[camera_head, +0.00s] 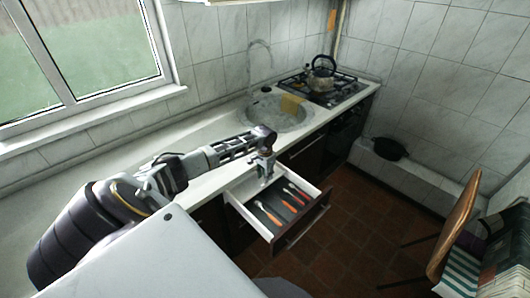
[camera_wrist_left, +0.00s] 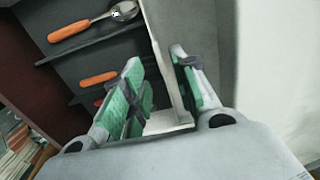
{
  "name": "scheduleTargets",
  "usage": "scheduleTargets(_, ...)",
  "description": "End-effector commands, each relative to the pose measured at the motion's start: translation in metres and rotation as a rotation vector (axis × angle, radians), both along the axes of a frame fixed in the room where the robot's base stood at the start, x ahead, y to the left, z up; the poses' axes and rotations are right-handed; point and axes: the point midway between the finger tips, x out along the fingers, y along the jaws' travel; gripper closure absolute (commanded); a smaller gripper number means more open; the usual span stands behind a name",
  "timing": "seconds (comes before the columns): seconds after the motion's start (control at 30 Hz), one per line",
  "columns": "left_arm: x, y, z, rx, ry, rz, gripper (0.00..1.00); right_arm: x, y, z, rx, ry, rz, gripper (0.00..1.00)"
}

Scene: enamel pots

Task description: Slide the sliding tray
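The sliding tray (camera_head: 262,203) is a dark, divided insert in the pulled-out white-walled drawer. It holds several utensils with orange handles (camera_head: 288,206). My left gripper (camera_head: 265,172) points down at the drawer's rear end. In the left wrist view, the dark tray (camera_wrist_left: 88,68) fills the upper left. There the left gripper's green-padded fingers (camera_wrist_left: 165,88) stand apart on either side of a thin pale wall (camera_wrist_left: 165,50). They look open around it; firm contact cannot be made out. My right gripper is not in view.
The white counter (camera_head: 222,180) runs behind the drawer, with a round sink (camera_head: 285,118) and a stove with a kettle (camera_head: 322,75) farther along. The open drawer front (camera_head: 303,225) juts over the brown tiled floor. A wooden chair (camera_head: 455,225) stands at the right.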

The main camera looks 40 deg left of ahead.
Motion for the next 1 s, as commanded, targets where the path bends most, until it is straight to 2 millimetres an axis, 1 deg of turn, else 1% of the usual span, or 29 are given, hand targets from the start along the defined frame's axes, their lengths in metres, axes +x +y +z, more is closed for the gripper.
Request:
scheduleTargets(0.03,0.001,0.000,0.008,0.001,-0.003,-0.002,0.71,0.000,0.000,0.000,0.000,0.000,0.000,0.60)
scheduleTargets(0.3,0.000,0.000,0.047,0.000,-0.002,-0.001,0.71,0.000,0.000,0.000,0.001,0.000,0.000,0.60)
scheduleTargets(0.5,0.001,0.000,0.067,0.000,-0.001,-0.001,0.71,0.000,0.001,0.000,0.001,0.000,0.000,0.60)
scheduleTargets(0.67,0.001,-0.001,0.073,0.000,-0.002,-0.001,0.71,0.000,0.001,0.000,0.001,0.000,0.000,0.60)
scheduleTargets(0.93,0.000,0.000,0.073,0.000,-0.001,-0.001,0.71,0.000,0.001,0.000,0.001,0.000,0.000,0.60)
scheduleTargets(1.0,0.000,-0.001,0.073,0.000,-0.001,-0.002,0.71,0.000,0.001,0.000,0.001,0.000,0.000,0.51)
